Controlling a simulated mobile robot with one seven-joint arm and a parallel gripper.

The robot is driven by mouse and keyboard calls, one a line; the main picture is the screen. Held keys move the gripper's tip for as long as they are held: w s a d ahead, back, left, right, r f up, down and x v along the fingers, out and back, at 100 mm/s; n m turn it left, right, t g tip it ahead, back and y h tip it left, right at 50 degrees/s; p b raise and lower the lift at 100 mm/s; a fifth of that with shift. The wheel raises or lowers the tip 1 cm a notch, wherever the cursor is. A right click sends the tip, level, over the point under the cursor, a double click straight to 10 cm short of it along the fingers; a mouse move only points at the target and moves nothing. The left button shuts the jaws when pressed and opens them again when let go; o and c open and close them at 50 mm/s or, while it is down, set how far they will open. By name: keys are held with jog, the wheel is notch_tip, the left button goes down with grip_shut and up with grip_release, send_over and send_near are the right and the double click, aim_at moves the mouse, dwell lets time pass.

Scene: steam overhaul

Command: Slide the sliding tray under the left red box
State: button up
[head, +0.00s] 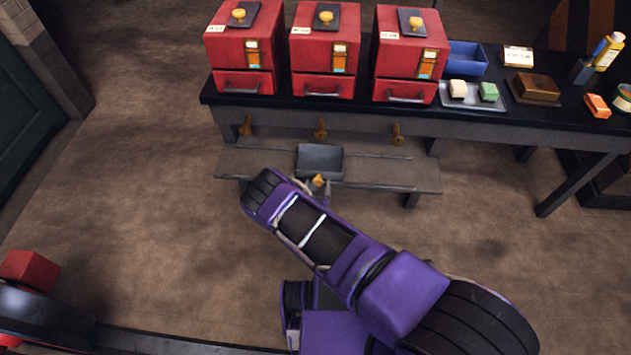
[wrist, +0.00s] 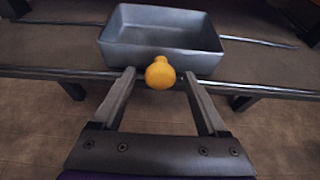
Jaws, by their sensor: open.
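The sliding tray (head: 320,160) is a grey open bin on the low shelf, below the middle red box (head: 325,52). It also shows in the wrist view (wrist: 160,38), empty, with a yellow knob (wrist: 160,73) on its front. The left red box (head: 245,48) stands on the black bench top, to the left of the tray's position. My gripper (wrist: 160,88) is open, its two fingers on either side of the knob with gaps showing. In the head view my gripper (head: 318,187) is at the tray's front, partly hidden by my arm.
A rail (wrist: 255,88) runs along the front of the shelf (head: 400,176). A right red box (head: 408,50) stands on the bench. The shelf is clear left and right of the tray.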

jog(key=shift+w, duration=0.15)
grip_shut()
dwell(0.4)
dwell(1.0)
